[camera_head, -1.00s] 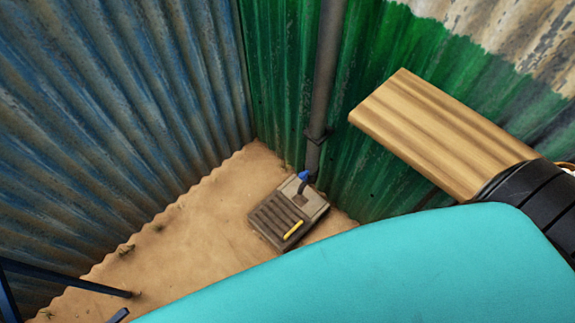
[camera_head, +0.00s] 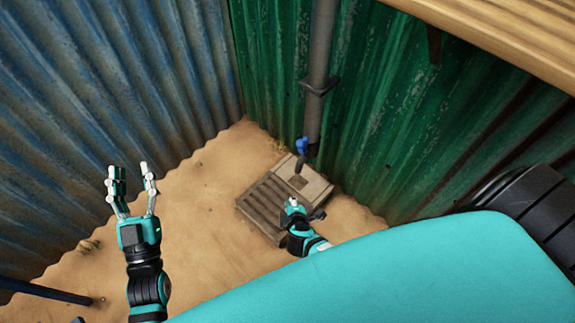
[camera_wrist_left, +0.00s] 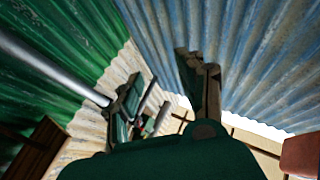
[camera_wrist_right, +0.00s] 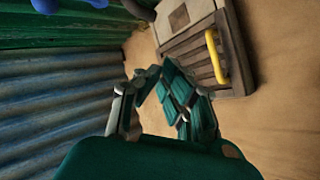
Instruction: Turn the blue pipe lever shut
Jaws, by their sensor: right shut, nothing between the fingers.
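The blue lever (camera_head: 302,145) sits at the foot of the grey pipe (camera_head: 320,70), just above the grate block, in the head view. It also shows at the top left of the right wrist view (camera_wrist_right: 70,4), cut by the edge. My right gripper (camera_head: 292,202) is in front of the grate, apart from the lever. Its fingers (camera_wrist_right: 148,75) are shut and empty. My left gripper (camera_head: 131,172) stands open and empty, pointing up, left of the grate. In the left wrist view its fingers (camera_wrist_left: 172,95) are spread with nothing between them.
A slatted grate block (camera_head: 262,208) lies on the sand below the pipe, with a yellow handle (camera_wrist_right: 217,58). Blue corrugated wall (camera_head: 110,90) and green corrugated wall (camera_head: 420,120) meet in the corner. A wooden shelf (camera_head: 510,35) juts in at upper right. Bare sand lies left of the grate.

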